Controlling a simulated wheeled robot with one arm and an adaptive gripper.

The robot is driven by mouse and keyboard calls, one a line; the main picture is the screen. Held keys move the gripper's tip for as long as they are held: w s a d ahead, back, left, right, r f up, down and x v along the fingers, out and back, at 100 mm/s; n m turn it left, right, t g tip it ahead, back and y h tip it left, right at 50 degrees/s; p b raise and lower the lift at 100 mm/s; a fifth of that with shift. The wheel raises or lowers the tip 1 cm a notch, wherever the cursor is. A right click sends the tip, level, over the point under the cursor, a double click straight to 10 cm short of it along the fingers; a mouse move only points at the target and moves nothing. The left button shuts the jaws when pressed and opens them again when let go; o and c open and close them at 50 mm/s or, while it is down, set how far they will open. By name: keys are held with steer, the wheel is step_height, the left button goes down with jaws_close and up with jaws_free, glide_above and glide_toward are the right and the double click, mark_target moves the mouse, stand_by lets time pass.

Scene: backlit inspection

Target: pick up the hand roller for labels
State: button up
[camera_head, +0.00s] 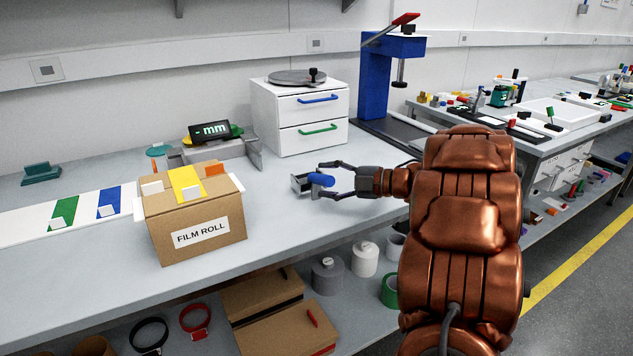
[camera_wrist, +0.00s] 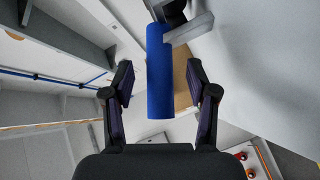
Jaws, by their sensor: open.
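The hand roller has a blue handle (camera_head: 321,179) and a grey head with a dark part (camera_head: 300,184), and it is at the bench in front of the white drawer unit. The blue handle also fills the middle of the wrist view (camera_wrist: 159,70), with a grey bracket (camera_wrist: 190,28) at its far end. My gripper (camera_head: 327,180) is open, its fingers on either side of the handle. In the wrist view my gripper (camera_wrist: 161,84) shows a gap between the handle and each finger. I cannot tell whether the roller touches the bench.
A cardboard box labelled FILM ROLL (camera_head: 200,238) stands to the left on the bench (camera_head: 290,222). The white drawer unit (camera_head: 299,115) and a blue press (camera_head: 380,80) stand behind. A display reading mm (camera_head: 210,131) is at the back left. The bench between box and roller is clear.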

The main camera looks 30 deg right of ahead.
steer(key=shift+x, duration=0.95)
steer(key=shift+c, duration=0.2)
jaws_close()
